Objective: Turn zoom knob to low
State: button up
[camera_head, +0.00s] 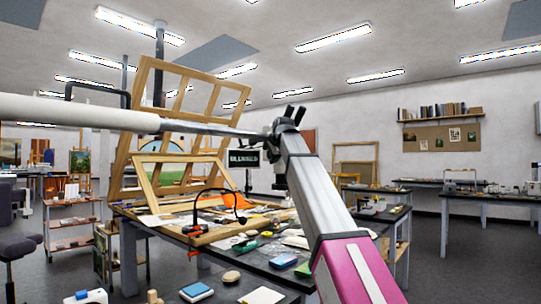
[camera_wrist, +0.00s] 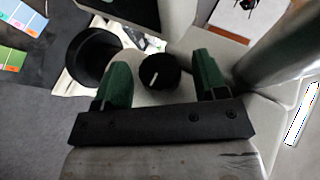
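The zoom knob (camera_wrist: 160,72) is a round black knob with a short white mark, in the wrist view. Its mark slants slightly, upper end to the right. It sits on a pale grey microscope body (camera_wrist: 191,35). My gripper (camera_wrist: 160,66) is open, with one green finger to the left of the knob and one to the right. A gap shows between the knob and each finger, so I see no grip on it. A black round eyepiece or tube (camera_wrist: 94,56) is just left of the left finger. In the head view my arm hides most of the microscope, and the knob is not visible.
A pale cylinder (camera_wrist: 292,40) stands close on the right in the wrist view. In the head view, a cluttered dark worktable (camera_head: 262,262) holds a wooden easel frame (camera_head: 122,150), and a long white boom (camera_head: 75,112) crosses from the left. Colour cards (camera_wrist: 12,58) lie below.

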jog(key=v, duration=1.1)
jog(key=shift+f, duration=0.1)
notch_tip(320, 180, down, 10)
jog(key=m+t+y, duration=0.3)
jog(key=t+y, duration=0.3)
jog(key=t, duration=0.3)
jog(key=x, duration=1)
jog(key=shift+w+d, duration=0.2)
jog(key=shift+d, duration=0.15)
jog(key=shift+f, duration=0.1)
jog(key=c, duration=0.9)
